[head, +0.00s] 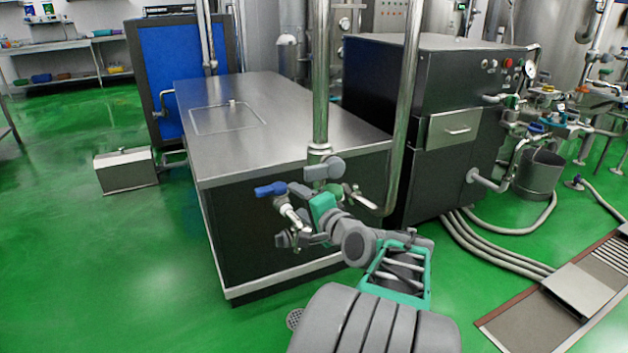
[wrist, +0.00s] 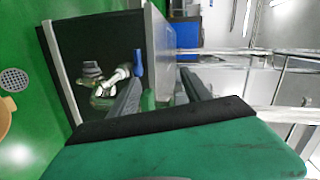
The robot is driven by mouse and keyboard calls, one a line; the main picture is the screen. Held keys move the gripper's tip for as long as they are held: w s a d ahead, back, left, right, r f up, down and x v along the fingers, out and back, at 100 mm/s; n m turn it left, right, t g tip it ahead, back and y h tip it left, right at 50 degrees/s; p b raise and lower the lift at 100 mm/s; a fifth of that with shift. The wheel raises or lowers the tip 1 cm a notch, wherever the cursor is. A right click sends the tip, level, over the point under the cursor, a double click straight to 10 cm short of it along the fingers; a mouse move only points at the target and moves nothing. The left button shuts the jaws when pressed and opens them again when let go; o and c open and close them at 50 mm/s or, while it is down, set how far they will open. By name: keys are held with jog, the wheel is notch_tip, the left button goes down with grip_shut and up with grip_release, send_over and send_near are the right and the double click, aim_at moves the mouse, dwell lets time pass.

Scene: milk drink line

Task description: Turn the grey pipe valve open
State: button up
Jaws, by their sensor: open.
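A grey lever handle (head: 325,170) sits on the steel pipe at the front of the steel-topped unit in the head view. I take it as the grey pipe valve. My gripper (head: 312,190) is just in front of and below it, partly covering the fittings. Its two dark fingers are apart in the wrist view (wrist: 160,82), with nothing clearly held between them. Whether a finger touches the lever I cannot tell. A blue valve handle (head: 270,189) is left of my gripper; it also shows in the wrist view (wrist: 138,62).
Another grey fitting (head: 282,240) sits below the blue handle. A second steel pipe (head: 404,110) runs down at right. The steel-topped unit (head: 270,115) stands behind, and a dark machine (head: 430,90) beyond.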

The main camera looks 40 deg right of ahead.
aim_at(316, 175)
jog(key=s+d+r+m, duration=0.1)
jog(key=d, duration=0.1)
jog(key=d+r+m+t+h, duration=0.1)
jog(key=d, duration=0.1)
jog(key=s+d+r+m+h, duration=0.1)
jog(key=shift+s+d+r+t, duration=0.15)
jog(key=shift+s+d+t, duration=0.15)
jog(key=shift+s+d, duration=0.1)
jog(key=b+x, duration=0.1)
jog(key=x, duration=0.6)
jog(key=shift+b, duration=0.35)
grip_shut()
